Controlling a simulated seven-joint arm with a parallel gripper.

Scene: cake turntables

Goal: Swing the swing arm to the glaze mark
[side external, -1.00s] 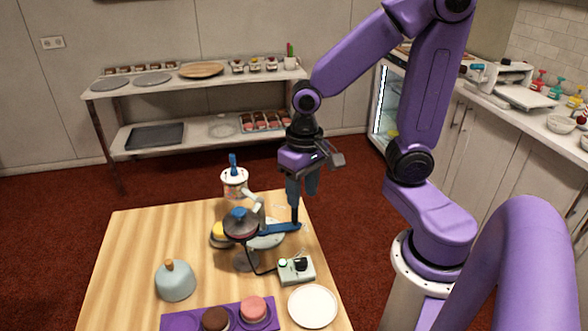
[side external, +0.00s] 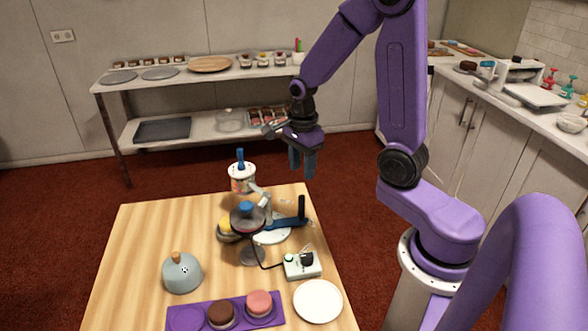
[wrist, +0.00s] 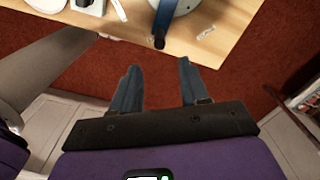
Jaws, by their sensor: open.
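The blue swing arm (side external: 288,224) reaches right from the turntable device, with a dark upright post (side external: 302,208) at its outer end. Its blue end also shows at the top of the wrist view (wrist: 161,22). The device has a dark round top with a blue knob (side external: 246,208) and a pale round base (side external: 272,237). Small pale marks (wrist: 206,32) lie on the table near the arm's end; I cannot read which is the glaze mark. My gripper (side external: 302,166) is open and empty, above and apart from the post, beyond the table edge in the wrist view.
A control box (side external: 302,264) is wired to the device. A white plate (side external: 318,300), a purple tray (side external: 186,318) with cakes, a grey-blue dome (side external: 183,274) and a white tub (side external: 242,180) surround it. Bare wood (side external: 140,235) is free on the left.

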